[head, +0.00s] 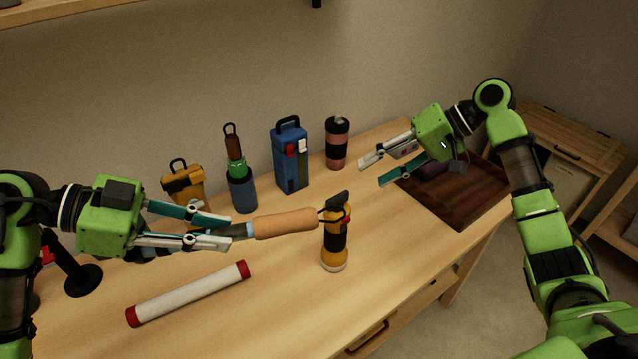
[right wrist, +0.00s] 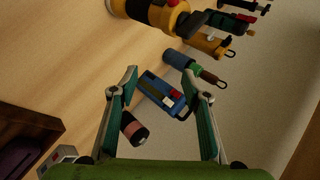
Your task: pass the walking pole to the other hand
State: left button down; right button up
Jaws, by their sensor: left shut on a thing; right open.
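The walking pole (head: 285,222) has a tan cork-like grip, a short blue-grey section near my fingers and a dark loop at its right end. My left gripper (head: 230,232) is shut on the blue-grey section and holds the pole nearly level above the table, grip pointing right. The rest of its shaft is hidden or hard to make out. My right gripper (head: 374,172) is open and empty, to the right of the grip's end and apart from it. In the right wrist view, its fingers (right wrist: 161,76) are spread; I cannot clearly make out the pole there.
A yellow torch (head: 334,248) stands just by the pole's right end. A white tube with red ends (head: 188,293) lies in front. A blue box (head: 290,160), a dark pink bottle (head: 337,143) and a yellow case (head: 183,186) stand behind. A dark tray (head: 463,204) lies right.

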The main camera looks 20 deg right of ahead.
jog(key=s+a+r+n+g+y, duration=0.1)
jog(key=s+a+r+n+y, duration=0.2)
jog(key=a+r+n, duration=0.4)
jog(key=s+a+r+n+g+y, duration=0.1)
jog(key=s+a+r+n+y, duration=0.15)
jog(key=a+r+n, duration=0.5)
jog(key=n+g, duration=0.3)
send_near(253, 225)
jog(key=x, duration=0.7)
jog(key=f+x, duration=0.1)
jog(key=x, duration=0.2)
jog(key=shift+w+a+f, duration=0.1)
jog(key=shift+w, duration=0.35)
jog(key=shift+c, duration=0.3)
